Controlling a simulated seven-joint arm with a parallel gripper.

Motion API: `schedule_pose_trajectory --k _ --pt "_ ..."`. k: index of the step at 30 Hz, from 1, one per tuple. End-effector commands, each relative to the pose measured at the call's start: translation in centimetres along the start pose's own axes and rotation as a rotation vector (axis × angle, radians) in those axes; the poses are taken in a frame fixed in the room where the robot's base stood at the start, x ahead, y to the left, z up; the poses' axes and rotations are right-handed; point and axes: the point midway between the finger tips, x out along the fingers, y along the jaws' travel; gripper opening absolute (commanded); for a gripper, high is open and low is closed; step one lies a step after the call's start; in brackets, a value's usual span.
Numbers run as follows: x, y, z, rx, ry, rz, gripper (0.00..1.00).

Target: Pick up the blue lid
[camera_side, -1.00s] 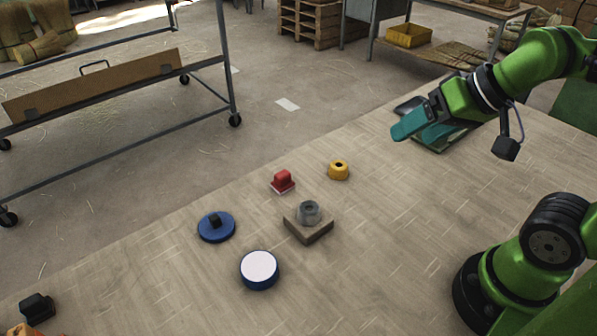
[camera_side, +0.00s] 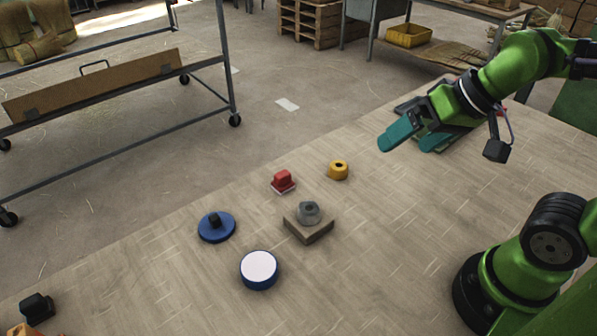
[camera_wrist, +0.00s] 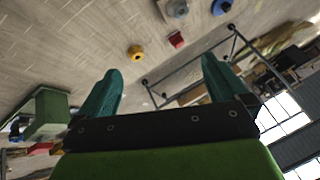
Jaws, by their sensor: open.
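The blue lid (camera_side: 213,236) is a flat round disc with a black knob on top. It lies on the wooden table, left of centre in the side view. In the wrist view the blue lid (camera_wrist: 222,8) shows at the top edge, partly cut off. My gripper (camera_side: 405,140) is at the right in the side view, above the far part of the table and well away from the lid. Its two teal fingers are apart in the wrist view (camera_wrist: 160,70), with nothing between them.
A blue round container with a white top (camera_side: 259,267) stands in front of the lid. A grey piece (camera_side: 308,212) on a wooden block (camera_side: 310,233), a red block (camera_side: 283,180) and a yellow ring-like piece (camera_side: 338,170) stand between lid and gripper. A wheeled rack is beyond the table.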

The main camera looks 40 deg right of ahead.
Motion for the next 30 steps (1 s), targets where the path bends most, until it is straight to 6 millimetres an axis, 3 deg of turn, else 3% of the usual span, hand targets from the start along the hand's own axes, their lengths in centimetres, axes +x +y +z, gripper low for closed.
schedule_pose_trajectory --k 8,15,20,24,30 --pt "4.6 -6.3 -4.9 -0.127 -0.196 0.026 1.00" --pt "10.7 -13.2 -8.5 -0.234 -0.344 0.084 1.00" --pt "15.7 -17.9 -9.2 -0.298 -0.425 0.141 1.00" --pt "20.2 -21.8 -8.7 -0.347 -0.479 0.198 1.00" --pt "24.3 -25.9 -7.3 -0.371 -0.512 0.265 1.00"
